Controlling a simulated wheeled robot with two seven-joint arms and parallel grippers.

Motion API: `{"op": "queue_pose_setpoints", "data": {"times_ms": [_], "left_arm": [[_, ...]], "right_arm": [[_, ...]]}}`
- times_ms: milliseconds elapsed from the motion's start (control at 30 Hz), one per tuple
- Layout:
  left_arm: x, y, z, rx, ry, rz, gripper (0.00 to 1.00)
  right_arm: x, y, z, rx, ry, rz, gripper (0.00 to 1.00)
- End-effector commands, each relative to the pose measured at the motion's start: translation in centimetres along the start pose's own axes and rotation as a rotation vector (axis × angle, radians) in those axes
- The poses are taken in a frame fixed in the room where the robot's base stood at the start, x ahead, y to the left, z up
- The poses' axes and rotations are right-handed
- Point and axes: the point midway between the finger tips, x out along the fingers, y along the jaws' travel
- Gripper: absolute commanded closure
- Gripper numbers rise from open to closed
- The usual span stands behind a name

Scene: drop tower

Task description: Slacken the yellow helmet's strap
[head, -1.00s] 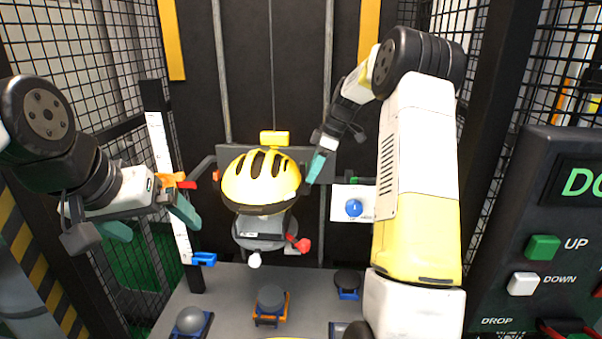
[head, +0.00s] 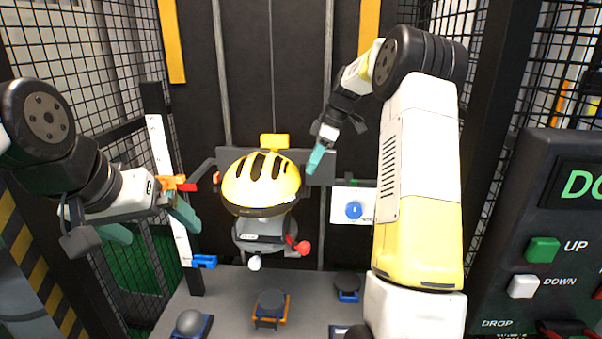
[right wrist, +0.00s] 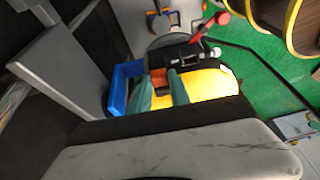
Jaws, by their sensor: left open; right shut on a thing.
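The yellow helmet (head: 261,181) sits on a grey dummy head (head: 264,233) in front of the dark tower panel. It also shows in the right wrist view (right wrist: 205,86). A lever with a red ball (head: 303,247) and one with a white ball (head: 254,263) stick out below it. I cannot make out the strap clearly. My right gripper (head: 316,160) is at the helmet's right side. In the right wrist view its teal fingers (right wrist: 160,92) are closed about a small orange-red piece (right wrist: 158,77) beside the helmet. My left gripper (head: 150,222) is open and empty, left of the helmet.
A white scale (head: 171,190) with orange and blue sliders stands near my left gripper. Several small stands (head: 270,302) are on the grey platform (head: 235,290) below. A white plate with a blue knob (head: 354,210) is right of the helmet. A button panel (head: 545,230) fills the right.

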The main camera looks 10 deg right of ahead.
Motion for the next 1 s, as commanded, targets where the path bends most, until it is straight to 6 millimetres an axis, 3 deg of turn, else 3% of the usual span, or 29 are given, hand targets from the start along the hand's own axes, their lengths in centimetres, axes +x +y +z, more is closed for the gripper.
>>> {"op": "queue_pose_setpoints", "data": {"times_ms": [200,233,333,733,1000], "left_arm": [[0.0,0.0,0.0,0.0,0.0,0.0,0.0],[0.0,0.0,0.0,0.0,0.0,0.0,0.0],[0.0,0.0,0.0,0.0,0.0,0.0,0.0],[0.0,0.0,0.0,0.0,0.0,0.0,0.0],[0.0,0.0,0.0,0.0,0.0,0.0,0.0]], "right_arm": [[0.0,0.0,0.0,0.001,0.0,-0.002,0.9],[0.0,0.0,0.0,0.001,0.0,-0.002,0.75],[0.0,0.0,0.0,0.001,0.0,-0.002,0.55],[-0.6,0.0,0.0,0.002,0.0,-0.001,0.55],[-5.0,0.1,0.1,0.003,0.001,0.002,0.55]]}}
